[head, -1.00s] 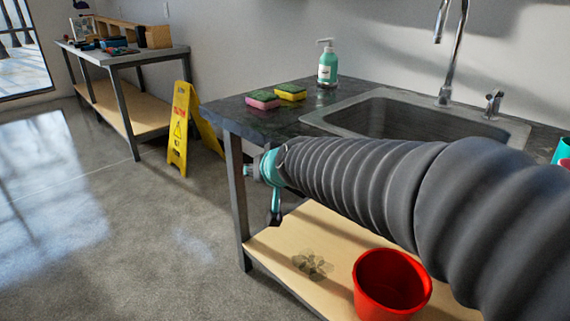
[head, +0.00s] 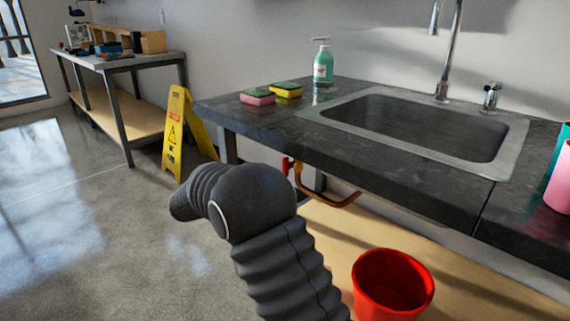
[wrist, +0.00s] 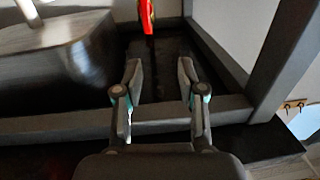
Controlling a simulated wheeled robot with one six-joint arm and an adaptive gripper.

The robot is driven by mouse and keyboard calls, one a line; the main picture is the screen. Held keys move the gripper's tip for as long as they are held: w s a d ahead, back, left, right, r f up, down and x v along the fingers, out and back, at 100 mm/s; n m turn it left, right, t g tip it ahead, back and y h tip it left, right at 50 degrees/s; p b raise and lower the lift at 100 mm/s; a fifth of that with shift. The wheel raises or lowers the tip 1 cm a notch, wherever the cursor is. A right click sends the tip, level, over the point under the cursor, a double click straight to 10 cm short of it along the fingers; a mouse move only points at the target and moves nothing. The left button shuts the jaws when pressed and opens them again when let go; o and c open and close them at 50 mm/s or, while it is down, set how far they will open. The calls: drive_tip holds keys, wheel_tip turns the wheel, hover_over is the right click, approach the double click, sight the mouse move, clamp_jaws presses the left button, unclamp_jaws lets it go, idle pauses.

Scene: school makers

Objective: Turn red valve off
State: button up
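The red valve (head: 286,166) shows in the head view as a small red handle on a copper pipe (head: 330,198) under the sink counter. Its base is partly hidden by my arm. In the wrist view a red elongated part (wrist: 147,16), apparently the valve handle, is at the top edge, cut off by the frame. My gripper (wrist: 160,78) is open and empty in the wrist view, with the red part beyond its fingertips and apart from them. My gripper is out of sight in the head view, behind my dark sleeved arm.
A dark counter (head: 400,165) with a metal sink (head: 340,122) lies above the valve. In the wrist view the basin's underside (wrist: 60,65) is at left and a frame leg (wrist: 285,55) at right. A red bucket (head: 392,285) stands on the lower shelf. A yellow sign (head: 172,140) stands at left.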

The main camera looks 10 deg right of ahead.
drive_tip(key=shift+m+g+h, duration=0.3)
drive_tip(key=shift+g+h, duration=0.2)
drive_tip(key=shift+h, duration=0.1)
drive_tip(key=x, duration=0.9)
drive_tip(key=f+b+x, duration=0.1)
drive_tip(key=x, duration=0.3)
drive_tip(key=shift+s+d, duration=0.25)
drive_tip(key=shift+d, duration=0.2)
clamp_jaws()
